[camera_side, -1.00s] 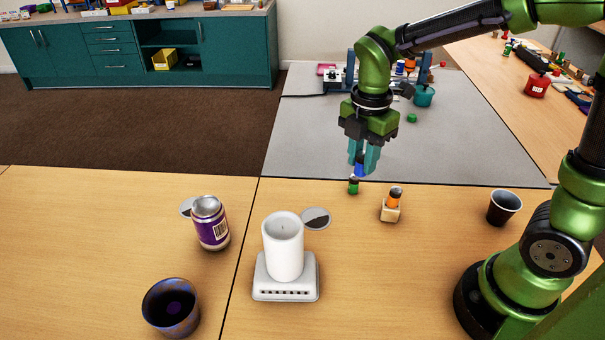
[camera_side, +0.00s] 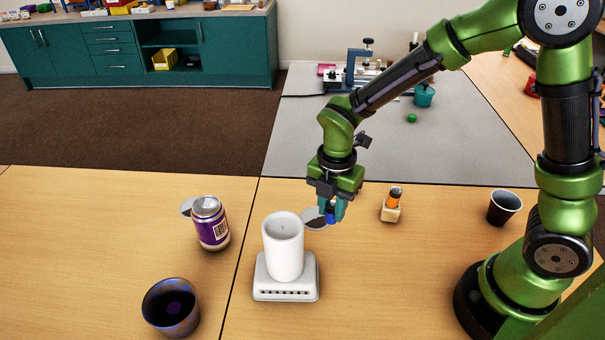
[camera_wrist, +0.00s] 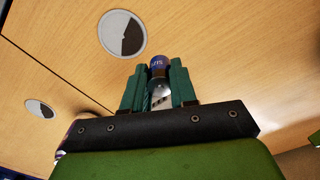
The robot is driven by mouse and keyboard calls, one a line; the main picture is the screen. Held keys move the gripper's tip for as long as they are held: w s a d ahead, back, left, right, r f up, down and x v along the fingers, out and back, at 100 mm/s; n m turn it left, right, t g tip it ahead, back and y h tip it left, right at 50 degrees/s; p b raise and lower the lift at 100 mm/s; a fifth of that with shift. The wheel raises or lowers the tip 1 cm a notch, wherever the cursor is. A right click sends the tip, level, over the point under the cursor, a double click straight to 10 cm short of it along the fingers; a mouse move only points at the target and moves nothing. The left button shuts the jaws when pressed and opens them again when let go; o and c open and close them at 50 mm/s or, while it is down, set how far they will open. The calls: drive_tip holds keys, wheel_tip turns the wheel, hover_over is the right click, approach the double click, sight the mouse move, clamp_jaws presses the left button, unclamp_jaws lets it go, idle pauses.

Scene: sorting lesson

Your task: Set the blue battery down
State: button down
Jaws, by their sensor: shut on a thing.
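The blue battery (camera_side: 331,215) is between the teal fingers of my gripper (camera_side: 333,208), over the wooden table just right of a round inset disc (camera_side: 311,220). In the wrist view the battery (camera_wrist: 158,68) shows its blue label and a silver end between the fingers (camera_wrist: 158,88). My gripper is shut on it. I cannot tell whether the battery touches the table.
A white cylinder on a scale-like base (camera_side: 284,250) stands close by in front. A purple can (camera_side: 210,223) and dark cup (camera_side: 171,307) are left.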

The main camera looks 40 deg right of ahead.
drive_tip(key=w+a, duration=0.1)
drive_tip(key=w, duration=0.3)
drive_tip(key=w+a+f, duration=0.1)
drive_tip(key=w, duration=0.3)
drive_tip(key=w+a, duration=0.2)
drive_tip(key=w, duration=0.3)
drive_tip(key=shift+f, duration=0.15)
drive_tip(key=shift+w+f, duration=0.15)
drive_tip(key=shift+f, duration=1.6)
drive_tip(key=shift+f, duration=0.2)
drive_tip(key=c, duration=0.9)
unclamp_jaws()
drive_tip(key=shift+a, duration=0.1)
